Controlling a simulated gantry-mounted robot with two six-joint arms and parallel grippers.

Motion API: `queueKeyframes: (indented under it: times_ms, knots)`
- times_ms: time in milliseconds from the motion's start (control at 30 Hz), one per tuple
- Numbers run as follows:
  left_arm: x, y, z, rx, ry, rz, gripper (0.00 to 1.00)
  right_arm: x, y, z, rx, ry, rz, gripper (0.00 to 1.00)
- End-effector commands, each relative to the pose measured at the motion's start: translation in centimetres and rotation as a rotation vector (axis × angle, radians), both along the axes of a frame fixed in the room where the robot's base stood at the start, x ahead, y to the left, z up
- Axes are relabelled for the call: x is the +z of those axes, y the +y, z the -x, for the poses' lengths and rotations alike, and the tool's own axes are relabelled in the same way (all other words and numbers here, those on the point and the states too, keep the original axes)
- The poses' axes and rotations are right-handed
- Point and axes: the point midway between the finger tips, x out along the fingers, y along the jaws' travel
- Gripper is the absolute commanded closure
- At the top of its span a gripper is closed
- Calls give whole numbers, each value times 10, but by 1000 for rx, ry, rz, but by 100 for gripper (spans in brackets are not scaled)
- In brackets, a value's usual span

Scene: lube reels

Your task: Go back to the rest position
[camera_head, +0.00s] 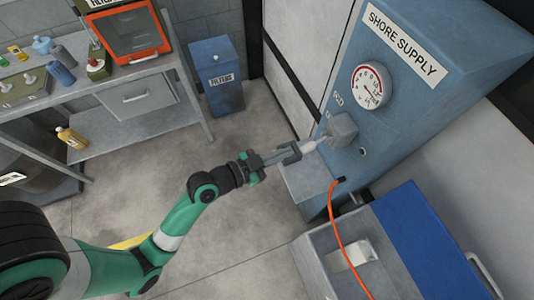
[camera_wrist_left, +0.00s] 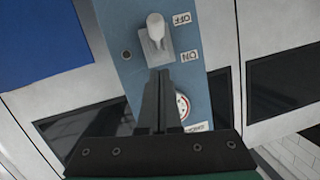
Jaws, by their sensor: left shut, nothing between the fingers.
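My left gripper (camera_head: 296,153) reaches in from the left to the blue shore supply cabinet (camera_head: 412,95). Its fingers (camera_wrist_left: 159,76) are shut with nothing between them. The tips are close to a white-knobbed switch lever (camera_head: 310,146) on a grey block (camera_head: 342,128); I cannot tell whether they touch it. In the left wrist view the lever (camera_wrist_left: 155,28) stands just beyond the fingertips, with an OFF label (camera_wrist_left: 181,19) and an ON label (camera_wrist_left: 189,56) beside it. My right gripper is not in view.
A round gauge (camera_head: 370,86) is on the cabinet. A blue filters bin (camera_head: 214,80) and a workbench (camera_head: 130,82) stand at the back left. The floor between is mostly clear.

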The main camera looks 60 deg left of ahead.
Motion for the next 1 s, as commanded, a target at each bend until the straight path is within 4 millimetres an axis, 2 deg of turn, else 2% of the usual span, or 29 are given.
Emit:
queueKeyframes:
  times_ms: [100, 300, 700, 800, 867, 967, 1000]
  knots:
    - [6, 3, 27, 3, -2, 2, 100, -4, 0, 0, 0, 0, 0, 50]
    - [14, 5, 50, 1, -5, 0, 100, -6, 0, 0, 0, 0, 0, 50]
    - [15, 4, 52, -1, -6, 1, 100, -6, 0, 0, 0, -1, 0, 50]
    - [19, -1, 49, -19, -14, -3, 100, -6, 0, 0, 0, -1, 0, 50]
    - [32, -6, 40, -40, -50, -16, 100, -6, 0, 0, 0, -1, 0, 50]
    - [80, -19, 12, -95, -168, -56, 100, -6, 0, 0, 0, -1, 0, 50]
    - [108, -26, -1, -118, -233, -82, 100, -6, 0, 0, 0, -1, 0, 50]
